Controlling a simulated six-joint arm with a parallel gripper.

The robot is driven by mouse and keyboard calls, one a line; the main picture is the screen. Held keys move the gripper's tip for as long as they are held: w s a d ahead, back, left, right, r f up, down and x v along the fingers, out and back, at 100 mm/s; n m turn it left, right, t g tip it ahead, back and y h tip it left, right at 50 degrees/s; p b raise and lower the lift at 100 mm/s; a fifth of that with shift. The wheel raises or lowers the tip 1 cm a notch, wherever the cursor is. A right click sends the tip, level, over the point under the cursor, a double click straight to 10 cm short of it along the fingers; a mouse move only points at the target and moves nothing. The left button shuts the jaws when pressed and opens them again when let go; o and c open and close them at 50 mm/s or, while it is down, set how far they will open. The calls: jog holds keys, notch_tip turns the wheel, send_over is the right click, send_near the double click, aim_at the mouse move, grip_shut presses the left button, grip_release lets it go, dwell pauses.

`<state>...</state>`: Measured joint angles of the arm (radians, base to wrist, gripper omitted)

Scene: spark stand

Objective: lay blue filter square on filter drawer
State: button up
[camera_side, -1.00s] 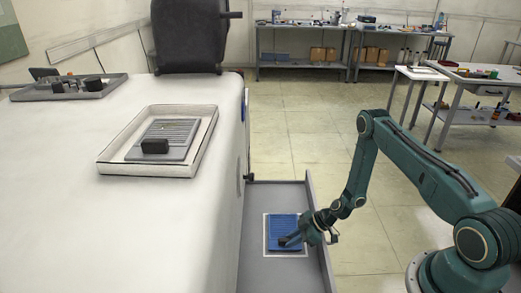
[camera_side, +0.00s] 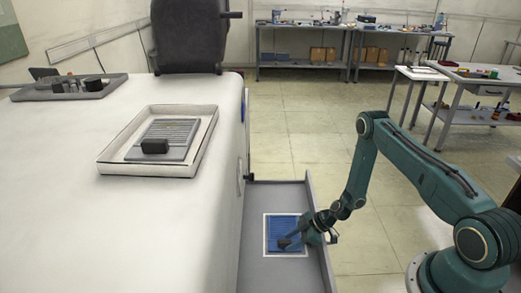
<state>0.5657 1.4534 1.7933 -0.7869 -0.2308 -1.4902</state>
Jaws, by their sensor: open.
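The blue filter square (camera_side: 283,229) lies flat in the open filter drawer (camera_side: 262,194), within a white outlined square on the drawer floor. The gripper hides the square's lower right part.
A white tray (camera_side: 108,165) holding a grey ribbed filter with a black handle (camera_side: 154,146) sits on the white stand. A dark tray (camera_side: 68,91) with small parts is behind it. The drawer's right wall (camera_side: 319,235) rises beside my gripper.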

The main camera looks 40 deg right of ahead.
jog(key=shift+r, duration=0.5)
jog(key=v, duration=1.2)
jog(key=shift+r, duration=0.15)
jog(key=a+r+m+g+h, duration=0.1)
jog(key=a+r+h, duration=0.15)
jog(key=r, duration=1.05)
jog(key=a+r+m+g+h, duration=0.15)
jog(key=a+r, duration=0.25)
jog(key=r, duration=0.9)
jog(key=s+a+r+m+t+h, duration=0.1)
jog(key=s+a+r+m, duration=0.1)
jog(key=s+r, duration=0.5)
jog(key=s+a+r+m+h, duration=0.1)
jog(key=s+a+r+m, duration=0.2)
jog(key=s+r, duration=0.5)
jog(key=shift+s+a+m+t, duration=0.3)
jog(key=shift+s+m, duration=0.45)
jog(key=shift+s, duration=1.5)
